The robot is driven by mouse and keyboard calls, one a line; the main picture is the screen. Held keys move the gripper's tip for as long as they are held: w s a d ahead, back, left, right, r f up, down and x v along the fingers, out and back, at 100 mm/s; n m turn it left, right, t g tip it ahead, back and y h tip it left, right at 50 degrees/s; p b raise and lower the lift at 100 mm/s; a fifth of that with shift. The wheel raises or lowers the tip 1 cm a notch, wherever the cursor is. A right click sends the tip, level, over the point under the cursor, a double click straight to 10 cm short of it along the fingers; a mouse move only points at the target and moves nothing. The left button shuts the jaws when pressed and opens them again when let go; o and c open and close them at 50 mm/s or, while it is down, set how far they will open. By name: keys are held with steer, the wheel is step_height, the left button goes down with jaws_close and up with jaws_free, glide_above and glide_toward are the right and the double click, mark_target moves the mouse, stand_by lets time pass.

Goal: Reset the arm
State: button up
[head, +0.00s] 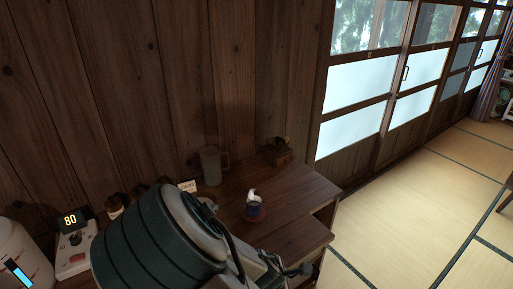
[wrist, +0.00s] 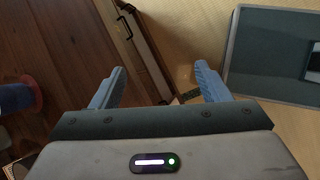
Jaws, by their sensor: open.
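My arm reaches over the wooden counter in the head view, and its grey and dark links cover part of the counter. My gripper (wrist: 158,84) shows in the wrist view with its two blue fingers spread apart and nothing between them. It is beyond the counter's edge, over the tatami floor. In the head view the gripper's fingers are hard to make out near the end of the arm.
The wooden counter (head: 296,188) holds a small dark cup (head: 254,209) on a reddish saucer, a grey pitcher (head: 211,165), a small wooden box (head: 277,152) and a scale reading 80 (head: 72,254). Open tatami floor (head: 400,200) lies to the right, before sliding doors (head: 352,103).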

steer(key=s+d+r+m+y+b, duration=0.2)
steer(key=s+d+r+m+b, duration=0.1)
steer(key=r+m, duration=0.5)
steer(key=s+d+r+m+g+y+b, duration=0.1)
steer(key=s+d+r+m+y+b, duration=0.1)
steer(key=r+m, duration=0.6)
steer(key=s+d+m+b, duration=0.1)
steer(key=s+d+m, duration=0.1)
steer(key=s+m, duration=0.1)
steer(key=shift+s+r, duration=0.3)
